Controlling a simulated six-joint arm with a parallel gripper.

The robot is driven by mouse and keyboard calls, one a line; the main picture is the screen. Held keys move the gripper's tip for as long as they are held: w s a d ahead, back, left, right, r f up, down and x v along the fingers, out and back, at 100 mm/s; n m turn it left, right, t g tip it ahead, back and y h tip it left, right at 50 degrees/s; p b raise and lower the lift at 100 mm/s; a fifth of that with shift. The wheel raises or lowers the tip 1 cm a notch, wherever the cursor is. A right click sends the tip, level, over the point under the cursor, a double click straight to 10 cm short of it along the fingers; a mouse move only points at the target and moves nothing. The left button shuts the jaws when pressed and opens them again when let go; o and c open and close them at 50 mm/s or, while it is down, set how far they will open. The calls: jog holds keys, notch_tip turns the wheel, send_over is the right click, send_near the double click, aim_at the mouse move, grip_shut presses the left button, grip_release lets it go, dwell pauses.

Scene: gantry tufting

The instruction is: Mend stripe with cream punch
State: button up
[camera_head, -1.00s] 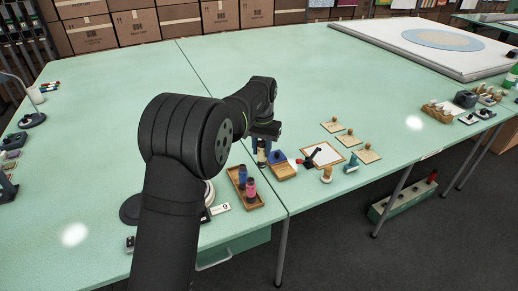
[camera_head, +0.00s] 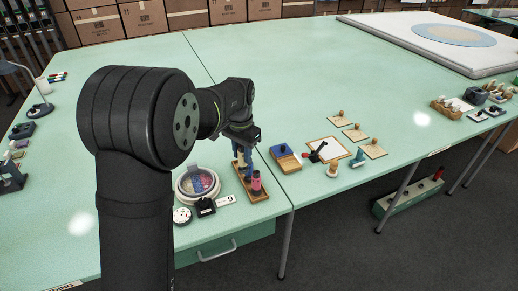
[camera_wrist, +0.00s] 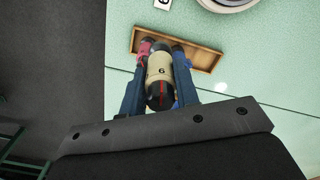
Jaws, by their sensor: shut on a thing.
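My gripper (camera_wrist: 160,92) is shut on the cream punch (camera_wrist: 159,68), a cream cylinder marked 6 with a dark, red-striped end. Its blue fingers lie on both sides of it in the wrist view. In the head view my gripper (camera_head: 243,155) is over the wooden tray (camera_head: 260,198), and the punch cannot be made out there. The tray (camera_wrist: 208,60) also shows beyond the punch in the wrist view. A pink punch (camera_head: 256,183) stands in the tray, and a blue one (camera_wrist: 178,52) shows beside the cream punch. I cannot make out the stripe.
A blue-topped wooden box (camera_head: 285,158), a framed white sheet (camera_head: 323,151) and several small stamps lie to the right. The green table (camera_head: 280,70) is clear behind.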

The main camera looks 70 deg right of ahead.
jog(key=w+a+f+n, duration=0.1)
jog(key=w+a+f, duration=0.15)
jog(key=w, duration=0.75)
jog(key=w+a+f+n, duration=0.1)
jog(key=w+a+n, duration=0.15)
jog(key=w, duration=0.65)
jog(key=shift+m, duration=0.35)
jog(key=shift+w+a+f, duration=0.1)
jog(key=shift+f, duration=1.25)
jog(key=shift+w+a+f, duration=0.1)
jog(key=shift+f, duration=1.25)
jog(key=shift+f, duration=0.6)
notch_tip(320, 180, up, 7)
